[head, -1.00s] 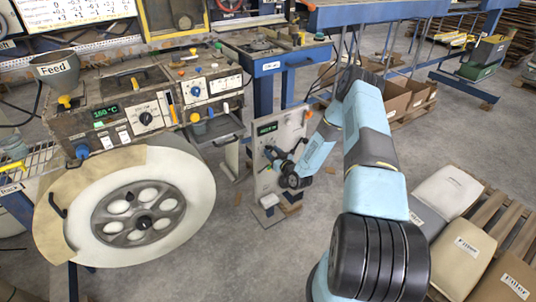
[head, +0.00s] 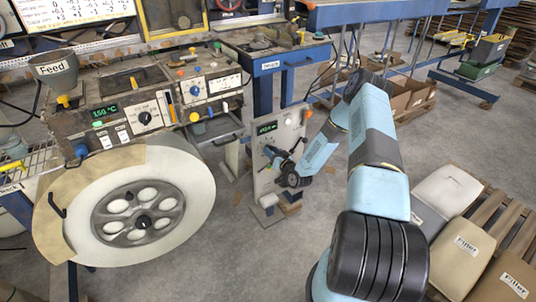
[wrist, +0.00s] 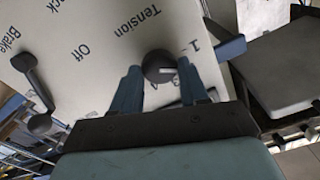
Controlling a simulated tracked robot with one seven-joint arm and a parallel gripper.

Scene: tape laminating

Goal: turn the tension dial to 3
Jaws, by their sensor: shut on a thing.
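The tension dial (wrist: 157,64) is a dark round knob on a pale panel (wrist: 95,45), below the printed word "Tension". My gripper (wrist: 158,74) is shut on the dial, with one blue-grey finger on each side. A pale pointer mark on the dial points right in the wrist view, a little below the "1". The digits beyond the "1" are largely hidden by the right finger. In the head view the panel (head: 292,132) stands upright at the centre, with a green display too small to read. My gripper (head: 274,158) covers the dial there.
A black brake lever (wrist: 34,82) sticks out from the panel beside the dial. A large roll (head: 185,190) and a control machine (head: 125,90) stand to the left. Filler sacks (head: 455,240) lie on a pallet at right. The floor between is open.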

